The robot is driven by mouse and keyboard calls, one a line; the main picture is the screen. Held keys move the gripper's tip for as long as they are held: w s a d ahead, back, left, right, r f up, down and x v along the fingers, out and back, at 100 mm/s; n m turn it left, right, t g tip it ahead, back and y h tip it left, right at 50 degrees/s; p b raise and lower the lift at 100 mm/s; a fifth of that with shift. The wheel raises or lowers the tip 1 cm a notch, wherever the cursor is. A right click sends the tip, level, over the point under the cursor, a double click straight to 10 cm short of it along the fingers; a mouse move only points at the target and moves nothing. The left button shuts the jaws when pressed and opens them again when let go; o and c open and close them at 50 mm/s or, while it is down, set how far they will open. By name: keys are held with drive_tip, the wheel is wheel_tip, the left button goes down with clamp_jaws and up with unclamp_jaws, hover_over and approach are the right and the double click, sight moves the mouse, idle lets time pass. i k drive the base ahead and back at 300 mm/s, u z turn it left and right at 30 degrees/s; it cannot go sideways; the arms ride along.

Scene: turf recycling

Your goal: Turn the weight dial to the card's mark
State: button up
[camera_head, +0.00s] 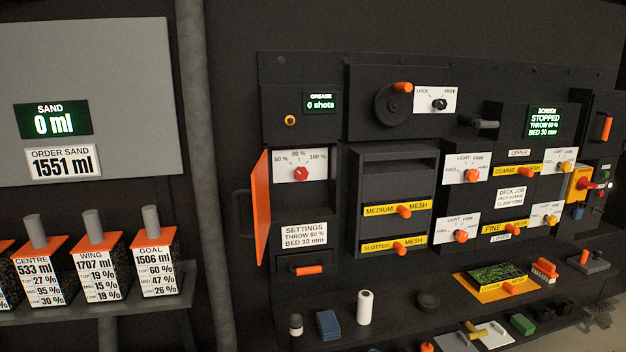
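The likely weight dial (301,174) is a red knob on a white plate marked 60 %, 80 % and 100 %, inside a recess on the left of the dark machine. Its pointer is too small to read surely. The settings card (304,234) is below the dial and lists a throw percentage and bed 30 mm; the throw figure is small and blurred. An orange door (262,207) stands swung open at the left of the recess. My gripper does not show in this view.
A screen display (546,121) reads stopped. An orange-handled bar (309,270) sits below the card. Mesh drawers (394,209) are right of the dial. A white cylinder (365,308) and a blue block (328,324) stand on the ledge below. Labelled bins (95,265) stand at left.

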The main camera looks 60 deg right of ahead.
sight(301, 173)
drive_tip(key=k, duration=0.2)
drive_tip(key=z, duration=1.1)
